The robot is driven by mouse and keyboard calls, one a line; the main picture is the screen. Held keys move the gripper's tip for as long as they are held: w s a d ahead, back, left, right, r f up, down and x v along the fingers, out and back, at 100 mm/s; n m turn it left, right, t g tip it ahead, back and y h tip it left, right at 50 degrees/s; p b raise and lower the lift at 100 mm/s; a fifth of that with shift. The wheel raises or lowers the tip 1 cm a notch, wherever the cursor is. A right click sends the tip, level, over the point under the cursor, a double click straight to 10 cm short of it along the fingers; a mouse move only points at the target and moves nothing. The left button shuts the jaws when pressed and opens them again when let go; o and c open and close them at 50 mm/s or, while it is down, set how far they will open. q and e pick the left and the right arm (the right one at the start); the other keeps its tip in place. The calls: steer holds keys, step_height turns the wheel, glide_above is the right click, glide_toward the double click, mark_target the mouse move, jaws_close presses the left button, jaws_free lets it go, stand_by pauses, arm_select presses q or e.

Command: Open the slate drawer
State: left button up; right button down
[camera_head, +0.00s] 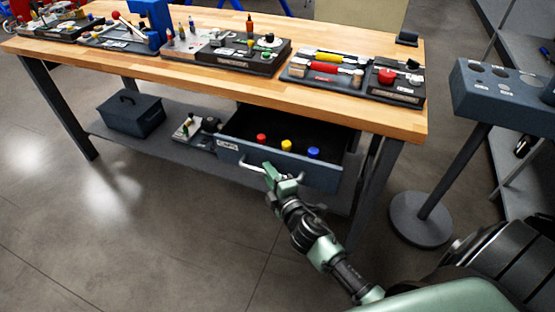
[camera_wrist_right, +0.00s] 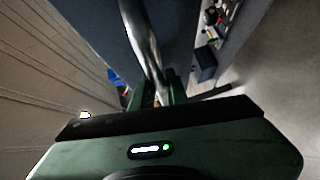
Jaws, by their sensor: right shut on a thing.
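The slate drawer (camera_head: 232,152) hangs under the right part of the wooden workbench and is pulled out, its dark inside showing. A red, a yellow and a blue piece (camera_head: 286,145) stand in it. A pale bar handle (camera_head: 250,167) runs along its front. My right gripper (camera_head: 270,172) is at this handle and shut on it. In the right wrist view the metal handle (camera_wrist_right: 143,45) runs down between the fingers of the right gripper (camera_wrist_right: 158,92), with the drawer front behind it. My left gripper is not in view.
The workbench top (camera_head: 150,68) carries several trays of tools and parts. A dark toolbox (camera_head: 131,113) sits on the lower shelf at left. A slate stand on a round base (camera_head: 421,218) is at right. The floor in front of the bench is clear at left.

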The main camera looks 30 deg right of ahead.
steer(key=s+a+b, duration=0.1)
steer(key=s+a, duration=0.4)
steer(key=a, duration=0.1)
stand_by(0.3)
steer(key=c, duration=1.4)
jaws_free()
